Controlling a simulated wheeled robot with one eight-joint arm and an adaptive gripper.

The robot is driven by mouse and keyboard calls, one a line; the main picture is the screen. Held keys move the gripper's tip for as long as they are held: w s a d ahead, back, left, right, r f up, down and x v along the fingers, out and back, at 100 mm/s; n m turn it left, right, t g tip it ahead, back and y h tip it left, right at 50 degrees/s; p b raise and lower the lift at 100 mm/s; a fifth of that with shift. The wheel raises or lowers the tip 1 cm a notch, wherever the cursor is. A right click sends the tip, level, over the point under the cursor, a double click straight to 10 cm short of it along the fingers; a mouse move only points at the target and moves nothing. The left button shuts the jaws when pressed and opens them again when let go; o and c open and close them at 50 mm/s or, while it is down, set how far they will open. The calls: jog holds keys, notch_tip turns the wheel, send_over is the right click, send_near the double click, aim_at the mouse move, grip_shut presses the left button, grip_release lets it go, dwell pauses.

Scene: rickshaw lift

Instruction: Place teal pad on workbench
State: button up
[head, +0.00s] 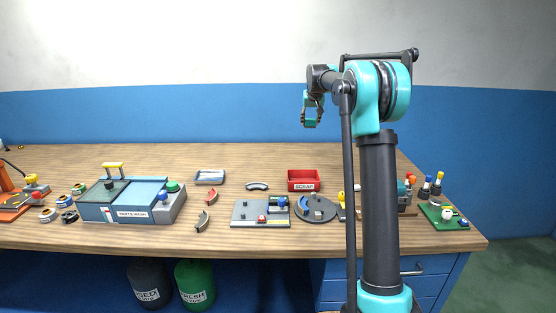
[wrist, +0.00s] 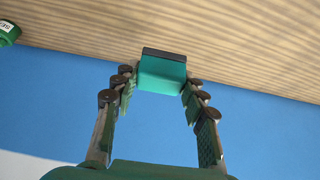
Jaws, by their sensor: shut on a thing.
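A teal pad (wrist: 162,74) with a dark strip along one edge sits between the fingertips of my gripper (wrist: 159,79) in the wrist view. The fingers close on it from both sides. In the head view my gripper (head: 311,122) hangs raised, fingers down, in front of the blue wall band. The pad appears apart from the wood.
A red scrap bin (head: 303,187), a blue-grey tray (head: 209,178), curved dark pieces (head: 257,186), a grey plate fixture (head: 245,221) and a round fixture (head: 316,209) stand mid-bench. A parts wash box (head: 130,214) is at left. The bench's back strip is clear.

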notch_tip(320, 180, down, 19)
jog(key=shift+f, duration=0.15)
dwell(0.4)
jog(key=shift+f, duration=0.15)
jog(key=o, duration=1.1)
jog(key=shift+o, duration=0.2)
jog(key=v, duration=1.2)
